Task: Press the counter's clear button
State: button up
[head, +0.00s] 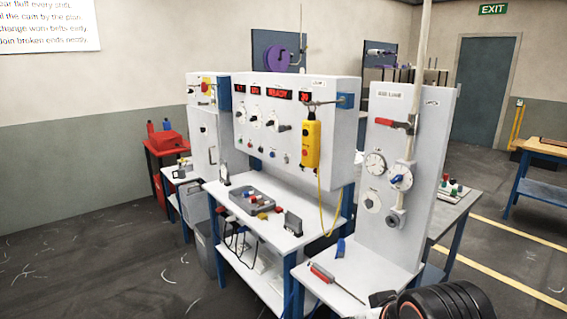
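A white control panel (345,120) stands in the middle of the head view. Red lit displays (279,93) run along its top, one of which seems to read READY. Round dials sit below them, then a row of small coloured buttons (262,150). The labels are too small to read, so I cannot tell which is the counter's clear button. Dark parts of my arm show at the bottom right edge, with what looks like my gripper (382,299) beside them. It is cut off by the frame, apart from the panel, and its fingers are not clear.
A yellow pendant (311,143) hangs on the panel's right front with its cable. A white bench (268,229) below holds a grey tray (247,205) of coloured pieces. A gauge board (383,108) stands right. Open floor (125,255) lies left.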

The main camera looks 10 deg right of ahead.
grip_shut()
dwell(1.1)
